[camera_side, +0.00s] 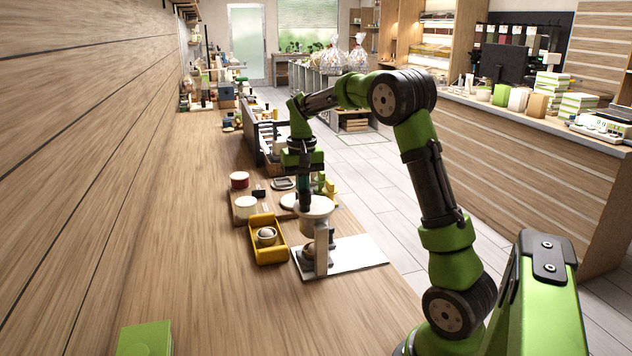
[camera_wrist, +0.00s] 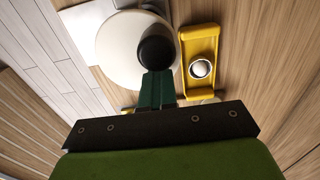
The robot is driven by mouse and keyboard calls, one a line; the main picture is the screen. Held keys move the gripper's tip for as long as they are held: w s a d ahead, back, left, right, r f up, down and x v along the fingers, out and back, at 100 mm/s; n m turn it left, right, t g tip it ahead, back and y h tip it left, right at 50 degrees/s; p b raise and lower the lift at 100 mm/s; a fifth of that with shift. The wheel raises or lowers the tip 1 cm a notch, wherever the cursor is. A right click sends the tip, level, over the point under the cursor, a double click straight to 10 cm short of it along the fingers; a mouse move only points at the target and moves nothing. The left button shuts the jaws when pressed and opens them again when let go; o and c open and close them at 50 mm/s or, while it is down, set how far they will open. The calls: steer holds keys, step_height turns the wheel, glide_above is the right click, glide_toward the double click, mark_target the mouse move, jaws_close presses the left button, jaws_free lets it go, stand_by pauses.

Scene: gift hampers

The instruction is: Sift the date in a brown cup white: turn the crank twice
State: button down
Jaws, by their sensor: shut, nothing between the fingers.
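A round white disc-shaped top (camera_side: 308,206) sits on a grey stand (camera_side: 321,248) over a white board (camera_side: 352,254); it also shows in the wrist view (camera_wrist: 112,52). A black round knob (camera_wrist: 157,53) shows over the disc in the wrist view. My gripper (camera_side: 304,208) points down at the disc. Its dark green fingers (camera_wrist: 158,76) are together, with their tips at the knob; whether they touch it I cannot tell. A brownish rounded thing (camera_side: 308,250) sits under the disc, partly hidden by the stand. A small cup with pale contents (camera_side: 267,236) stands in a yellow tray (camera_side: 268,255).
Yellow-green blocks (camera_side: 329,187) stand behind the disc. A green box (camera_side: 145,340) lies at the front left. The table's front middle is clear.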

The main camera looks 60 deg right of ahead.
steer(key=shift+w+d, duration=0.1)
steer(key=shift+d, duration=0.2)
steer(key=shift+d, duration=0.1)
steer(key=shift+d, duration=0.35)
steer(key=shift+s+d, duration=0.2)
steer(key=shift+d, duration=0.2)
steer(key=c, duration=0.7)
jaws_free()
